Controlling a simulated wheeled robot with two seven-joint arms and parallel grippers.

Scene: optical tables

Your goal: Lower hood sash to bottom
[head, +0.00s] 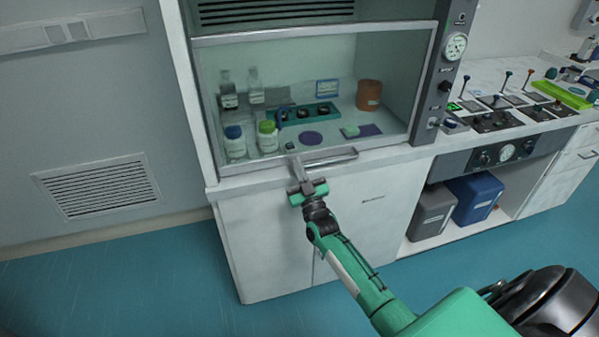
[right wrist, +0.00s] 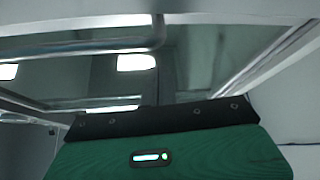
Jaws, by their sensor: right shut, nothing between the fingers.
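The fume hood sash (head: 310,32) is a clear pane in a grey metal frame on the hood front. Its bottom rail (head: 245,167) shows low, close to the hood's front sill; I cannot tell whether a gap is left. A metal bar handle (head: 335,158) sticks out from the bottom rail. My right gripper (head: 298,165) is shut and empty at the left end of the handle; whether it touches is unclear. The right wrist view shows a metal bar (right wrist: 157,32) above my green and black gripper body, with fingertips not clear. My left gripper is not in view.
Behind the glass stand bottles (head: 267,137), a teal rack (head: 308,114) and a brown container (head: 369,95). A gauge panel (head: 455,47) flanks the hood on the right. A white cabinet (head: 375,205) is below. Blue floor (head: 80,290) is open at the front left.

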